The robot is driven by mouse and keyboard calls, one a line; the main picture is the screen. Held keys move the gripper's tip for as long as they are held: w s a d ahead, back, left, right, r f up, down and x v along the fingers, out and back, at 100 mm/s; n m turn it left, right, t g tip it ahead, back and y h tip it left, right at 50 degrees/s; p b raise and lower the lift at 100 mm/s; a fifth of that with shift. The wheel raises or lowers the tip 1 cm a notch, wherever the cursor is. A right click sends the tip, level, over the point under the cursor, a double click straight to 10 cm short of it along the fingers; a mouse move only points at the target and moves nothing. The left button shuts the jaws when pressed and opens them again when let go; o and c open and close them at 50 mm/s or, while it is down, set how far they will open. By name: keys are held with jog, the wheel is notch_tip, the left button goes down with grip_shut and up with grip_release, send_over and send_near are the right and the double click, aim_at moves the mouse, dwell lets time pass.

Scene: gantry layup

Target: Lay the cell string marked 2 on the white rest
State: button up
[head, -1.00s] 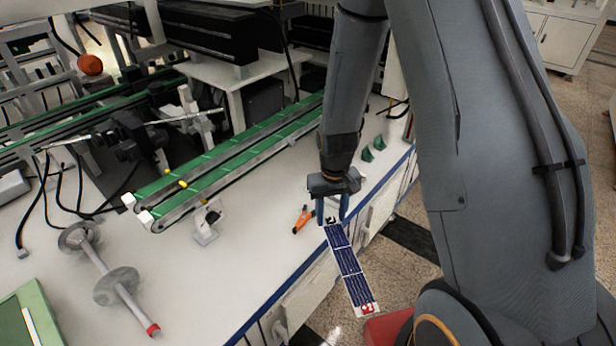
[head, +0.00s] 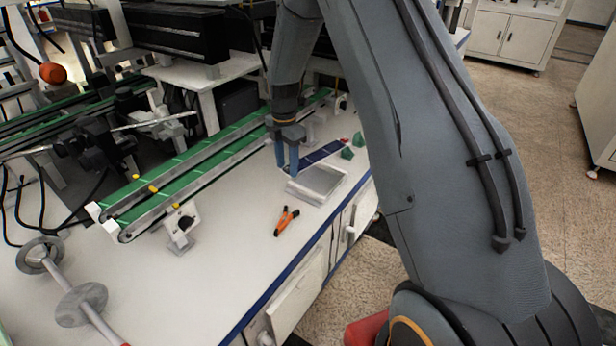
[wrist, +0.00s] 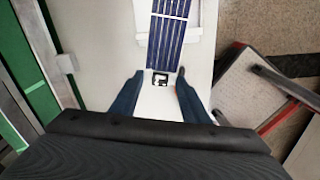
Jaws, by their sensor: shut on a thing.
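My gripper (head: 287,172) is shut on the near end of a dark blue cell string (head: 322,152) and holds it out toward the back right. The string also shows in the wrist view (wrist: 168,35), running away from between my fingertips (wrist: 160,72). A small black-and-white mark shows at its held end; I cannot read a number there. The white rest (head: 318,186), a shallow tray-like frame, is on the table just right of my gripper. In the wrist view its pale edges (wrist: 195,30) show on both sides of the string. The gap between string and rest is unclear.
Orange-handled pliers (head: 286,220) lie on the white table in front of the rest. Green blocks (head: 353,146) stand beyond it. A green conveyor (head: 190,172) runs along the left. The table's blue front edge (head: 300,268) is close on the right.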

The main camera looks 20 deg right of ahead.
jog(key=shift+w+r+n, duration=0.25)
jog(key=shift+w+n, duration=0.5)
jog(key=shift+n, duration=0.25)
jog(key=shift+w+f, duration=0.1)
jog(key=shift+f, duration=0.05)
jog(key=shift+n, duration=0.3)
jog(key=shift+f+p, duration=0.3)
jog(key=shift+f, duration=4.65)
jog(key=shift+f, duration=0.25)
jog(key=o, duration=1.1)
jog(key=shift+c, duration=0.2)
jog(key=shift+r, duration=0.1)
